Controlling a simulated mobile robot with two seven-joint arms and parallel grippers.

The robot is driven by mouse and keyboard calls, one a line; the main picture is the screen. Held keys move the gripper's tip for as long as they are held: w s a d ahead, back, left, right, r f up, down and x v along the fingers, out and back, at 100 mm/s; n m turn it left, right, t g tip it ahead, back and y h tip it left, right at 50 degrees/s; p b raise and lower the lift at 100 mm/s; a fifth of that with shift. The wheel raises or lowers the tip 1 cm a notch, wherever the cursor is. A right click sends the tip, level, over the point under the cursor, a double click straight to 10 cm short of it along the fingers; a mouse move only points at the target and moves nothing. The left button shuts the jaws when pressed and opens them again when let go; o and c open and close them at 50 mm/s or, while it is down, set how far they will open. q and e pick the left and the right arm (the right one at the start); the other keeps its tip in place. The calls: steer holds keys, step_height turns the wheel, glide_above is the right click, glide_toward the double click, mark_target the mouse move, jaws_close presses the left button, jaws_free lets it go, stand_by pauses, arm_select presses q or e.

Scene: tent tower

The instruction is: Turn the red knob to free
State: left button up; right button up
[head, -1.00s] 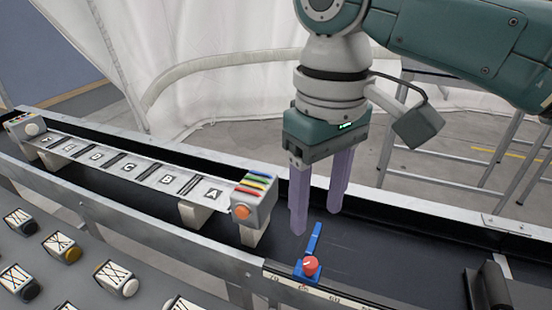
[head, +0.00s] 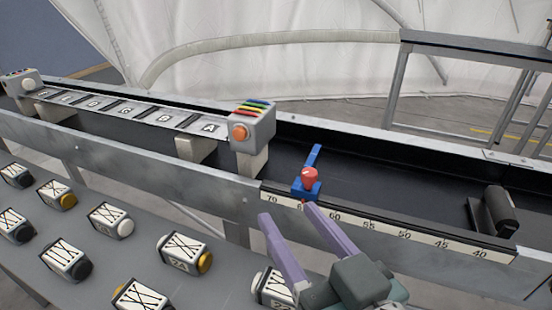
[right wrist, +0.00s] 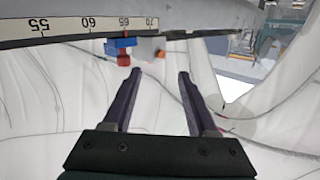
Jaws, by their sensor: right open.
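The red knob (head: 309,177) sits on a blue clamp (head: 306,192) at the scale (head: 375,229) on the rail's near edge, near the 65 mark. A blue arm of the clamp reaches back over the dark channel. My right gripper (head: 287,211) is open and empty, just in front of and below the knob, apart from it. In the right wrist view the knob (right wrist: 124,59) hangs upside down under the scale (right wrist: 80,26), just beyond and left of the open fingers (right wrist: 157,72). My left gripper is not in view.
A grey box with coloured stripes and an orange button (head: 252,125) stands left of the knob. A lettered strip (head: 130,108) runs left from it. A black block (head: 492,212) sits in the channel at right. Several labelled blocks (head: 112,219) lie on the lower shelf.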

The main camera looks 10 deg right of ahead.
mark_target(312, 177)
steer(key=s+d+m+t+h, duration=0.1)
steer(key=s+d+h, duration=0.2)
steer(key=d, duration=0.2)
steer(key=w, duration=0.3)
steer(key=w+b, duration=0.1)
steer(key=w, duration=0.5)
steer(key=shift+w+a, duration=0.3)
jaws_close()
